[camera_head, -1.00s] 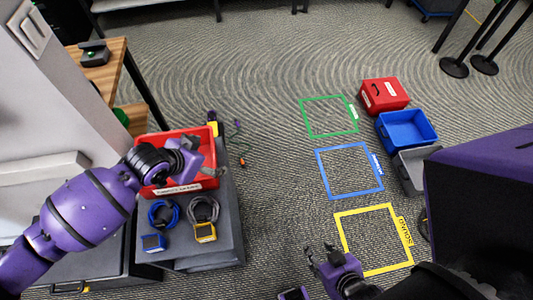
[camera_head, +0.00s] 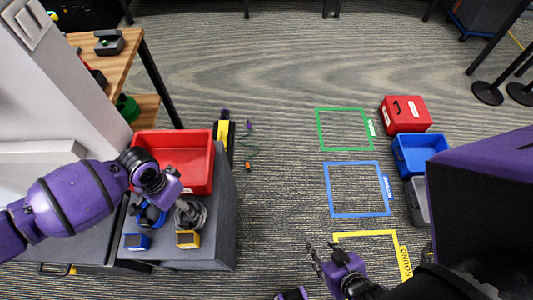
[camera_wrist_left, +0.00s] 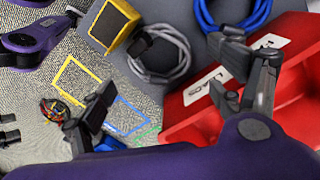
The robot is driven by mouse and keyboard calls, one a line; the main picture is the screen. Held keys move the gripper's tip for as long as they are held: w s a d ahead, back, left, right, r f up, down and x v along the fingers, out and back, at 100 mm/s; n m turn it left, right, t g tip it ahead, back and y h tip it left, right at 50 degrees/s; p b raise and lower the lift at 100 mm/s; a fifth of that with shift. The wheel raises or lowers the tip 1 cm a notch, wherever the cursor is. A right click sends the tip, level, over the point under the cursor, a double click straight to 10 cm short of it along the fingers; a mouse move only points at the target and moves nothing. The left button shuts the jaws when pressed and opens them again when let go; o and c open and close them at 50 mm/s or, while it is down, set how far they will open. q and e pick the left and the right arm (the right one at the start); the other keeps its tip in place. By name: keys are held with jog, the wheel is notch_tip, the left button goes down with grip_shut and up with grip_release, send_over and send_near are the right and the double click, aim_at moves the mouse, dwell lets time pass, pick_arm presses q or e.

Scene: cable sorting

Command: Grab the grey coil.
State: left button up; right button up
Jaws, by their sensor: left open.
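The grey coil (camera_head: 203,213) lies on the dark grey cabinet top, beside a yellow block (camera_head: 187,239). In the left wrist view the grey coil (camera_wrist_left: 184,50) and the yellow block (camera_wrist_left: 112,22) show at the top centre. My left gripper (camera_head: 168,208) is over the cabinet, close to the coils; its open fingers (camera_wrist_left: 168,78) are wide apart in the wrist view and hold nothing. In the head view it partly covers the blue coil (camera_head: 158,222) and the grey coil's left edge. My right gripper (camera_head: 324,250) looks open and empty above the floor at lower centre.
A red bin (camera_head: 208,172) stands on the cabinet just behind the coils. A blue block (camera_head: 137,242) sits at the front left. Red, blue and grey bins stand on the floor at right, near green, blue and yellow taped squares.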

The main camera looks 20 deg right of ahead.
pick_arm(q)
jog(key=f, duration=0.6)
jog(key=d+f, duration=0.1)
jog(key=f, duration=0.2)
jog(key=shift+s+b, duration=0.1)
jog(key=shift+b, duration=0.3)
jog(key=shift+c, duration=0.4)
jog(key=c, duration=0.8)
